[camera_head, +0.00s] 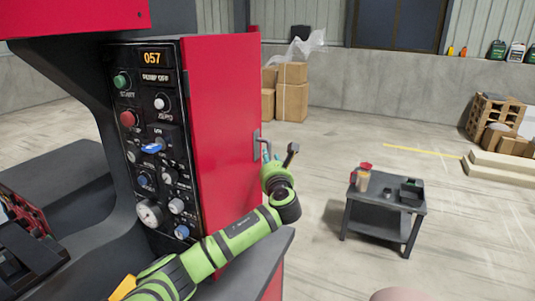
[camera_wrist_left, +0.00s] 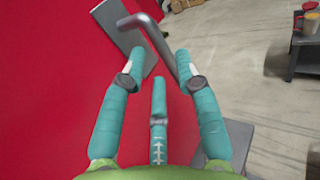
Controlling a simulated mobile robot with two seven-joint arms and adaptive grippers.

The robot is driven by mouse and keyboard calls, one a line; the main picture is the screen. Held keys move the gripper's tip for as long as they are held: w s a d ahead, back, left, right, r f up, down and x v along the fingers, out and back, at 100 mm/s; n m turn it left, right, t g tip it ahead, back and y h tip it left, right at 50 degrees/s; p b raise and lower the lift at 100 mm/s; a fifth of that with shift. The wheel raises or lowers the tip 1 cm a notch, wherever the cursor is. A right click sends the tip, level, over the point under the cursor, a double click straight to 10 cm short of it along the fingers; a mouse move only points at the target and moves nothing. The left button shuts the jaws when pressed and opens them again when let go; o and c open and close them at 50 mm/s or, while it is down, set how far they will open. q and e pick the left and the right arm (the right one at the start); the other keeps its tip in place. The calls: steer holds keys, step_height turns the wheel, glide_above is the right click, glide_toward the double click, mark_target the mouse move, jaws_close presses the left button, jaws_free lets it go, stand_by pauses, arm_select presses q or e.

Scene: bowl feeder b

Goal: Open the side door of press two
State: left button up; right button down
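The press's red side door (camera_head: 222,105) is flat beside the control panel and looks shut. A grey bent-bar handle (camera_head: 258,142) stands out at its right edge. In the left wrist view the handle bar (camera_wrist_left: 163,48) comes off a grey plate (camera_wrist_left: 122,32) on the red door (camera_wrist_left: 50,70). My left gripper (camera_head: 267,158) is at the handle; its teal fingers (camera_wrist_left: 160,68) are spread. The bar's end lies between the two upper fingertips, close to the right one. I cannot tell whether it touches. No label reading press two shows. My right gripper is not in view.
The control panel (camera_head: 150,65) has knobs, buttons and a display reading 057. A dark cart (camera_head: 384,208) with small containers stands to the right. Cardboard boxes (camera_head: 292,97) stand behind the door. Open floor (camera_head: 345,140) lies between the door and the cart.

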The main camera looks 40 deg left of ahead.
arm_select(q)
steer(key=shift+p+x, duration=0.4)
steer(key=shift+x, duration=1.9)
jaws_close()
